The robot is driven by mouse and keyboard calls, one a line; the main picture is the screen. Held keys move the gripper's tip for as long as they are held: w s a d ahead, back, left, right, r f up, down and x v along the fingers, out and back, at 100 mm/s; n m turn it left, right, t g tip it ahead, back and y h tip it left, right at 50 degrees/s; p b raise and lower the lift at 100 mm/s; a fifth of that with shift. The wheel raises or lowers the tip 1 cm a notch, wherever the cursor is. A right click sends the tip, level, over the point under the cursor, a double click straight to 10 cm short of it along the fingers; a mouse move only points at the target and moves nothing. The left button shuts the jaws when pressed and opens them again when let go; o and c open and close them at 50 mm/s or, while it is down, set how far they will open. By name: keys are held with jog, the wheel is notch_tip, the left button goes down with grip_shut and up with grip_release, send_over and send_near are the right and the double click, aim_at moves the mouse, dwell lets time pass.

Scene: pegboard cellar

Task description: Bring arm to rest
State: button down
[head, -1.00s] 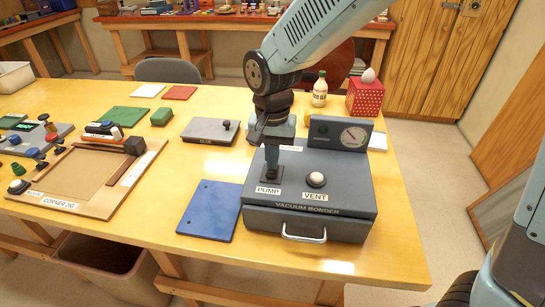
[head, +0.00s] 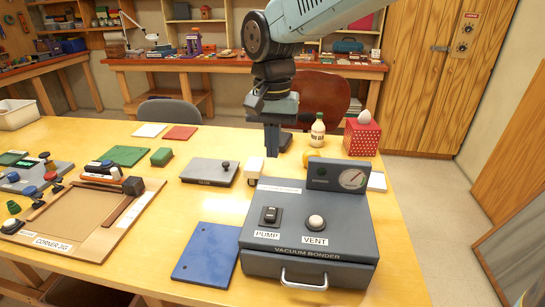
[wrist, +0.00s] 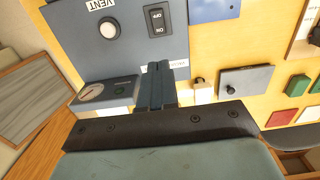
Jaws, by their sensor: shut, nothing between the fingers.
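My gripper (head: 272,148) hangs in the air, pointing down, behind the vacuum bonder in the head view. Its fingers are together and empty; they also show in the wrist view (wrist: 156,82). The grey vacuum bonder (head: 310,262) stands at the front right of the table with its lid down. Its black PUMP switch (head: 270,215) and pale VENT button (head: 316,223) are uncovered. The switch shows in the wrist view too (wrist: 156,18). The gauge (head: 352,179) stands at the lid's back right, with a small green spot beside it in the wrist view (wrist: 119,88).
A sauce bottle (head: 317,131) and a red dotted box (head: 362,137) with an egg-like object stand behind the bonder. A grey plate with a knob (head: 208,173), a blue sheet (head: 207,252) and the corner jig (head: 85,215) lie left.

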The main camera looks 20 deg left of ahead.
jog(key=shift+r, duration=0.1)
jog(key=d+r+m+t+y, duration=0.1)
jog(key=d+r+t, duration=0.15)
jog(key=d, duration=1.15)
jog(key=d+r+t, duration=0.1)
jog(key=d+r, duration=0.2)
jog(key=d, duration=1.2)
jog(key=s+d+f+t+h, duration=0.1)
jog(key=s+d+f+t, duration=0.1)
jog(key=s+d, duration=0.4)
jog(key=shift+s+d, duration=0.2)
jog(key=shift+d, duration=1.1)
